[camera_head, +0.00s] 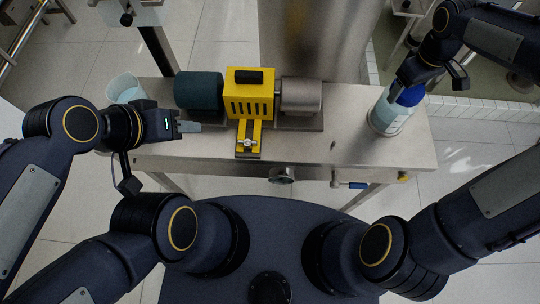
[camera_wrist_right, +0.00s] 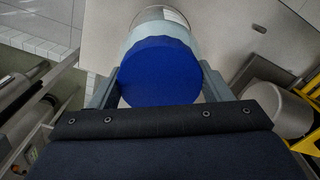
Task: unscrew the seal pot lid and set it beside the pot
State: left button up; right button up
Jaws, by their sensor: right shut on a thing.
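The seal pot (camera_head: 388,117) is a clear, pale blue-tinted container at the right end of the steel table. Its blue lid (camera_head: 411,95) sits on top, and part of it is hidden by my right gripper (camera_head: 399,86). In the right wrist view the blue lid (camera_wrist_right: 160,73) lies between the two fingers of my right gripper (camera_wrist_right: 158,88), which is shut on it. The pot body (camera_wrist_right: 160,22) shows behind the lid there. My left gripper (camera_head: 190,127) is at the table's left end, away from the pot; its jaw gap is not clear.
A yellow guard (camera_head: 249,95) stands mid-table between a dark motor (camera_head: 199,90) and a grey cylinder (camera_head: 301,95). A clear beaker (camera_head: 125,88) stands at the left end. The steel tabletop (camera_head: 345,140) is bare between the cylinder and the pot.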

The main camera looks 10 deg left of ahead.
jog(key=shift+r, duration=0.1)
jog(key=c, duration=0.8)
jog(key=shift+w+r+p, duration=0.15)
jog(key=shift+r+p, duration=0.95)
jog(key=shift+r, duration=1.7)
